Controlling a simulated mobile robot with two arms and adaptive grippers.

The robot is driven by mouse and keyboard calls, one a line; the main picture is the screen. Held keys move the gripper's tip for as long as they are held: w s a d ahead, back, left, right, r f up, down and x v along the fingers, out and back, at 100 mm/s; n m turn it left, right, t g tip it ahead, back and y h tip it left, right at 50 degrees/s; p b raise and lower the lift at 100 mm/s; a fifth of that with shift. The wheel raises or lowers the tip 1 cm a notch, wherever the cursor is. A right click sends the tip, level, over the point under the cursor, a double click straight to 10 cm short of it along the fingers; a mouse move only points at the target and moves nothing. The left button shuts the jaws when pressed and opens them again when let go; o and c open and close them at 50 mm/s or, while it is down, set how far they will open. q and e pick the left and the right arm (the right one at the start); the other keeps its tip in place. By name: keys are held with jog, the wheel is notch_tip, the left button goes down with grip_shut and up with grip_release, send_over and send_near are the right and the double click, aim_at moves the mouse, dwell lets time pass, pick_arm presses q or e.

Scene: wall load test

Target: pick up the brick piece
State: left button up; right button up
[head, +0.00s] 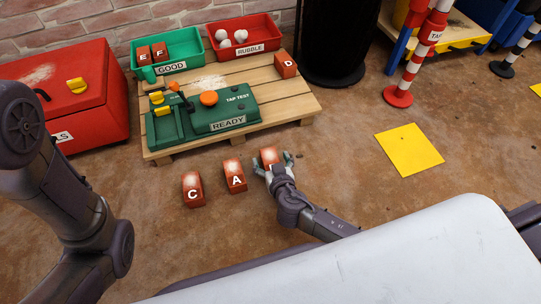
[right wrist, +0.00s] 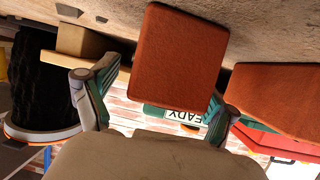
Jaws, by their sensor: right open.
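Another brick (right wrist: 280,98) shows at the right there. My left arm shows at the left, its gripper outside the picture.
The pallet (head: 285,105) carries the green READY tap-test device (head: 220,113), brick D (head: 285,66), a green GOOD bin (head: 187,47) with bricks E and F, and a red RUBBLE bin (head: 264,31). A yellow mat (head: 409,149) lies right. Floor between is clear.

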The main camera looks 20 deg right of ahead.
jog(key=c, duration=1.5)
jog(key=shift+r, duration=0.1)
grip_shut()
jog(key=shift+r, duration=0.1)
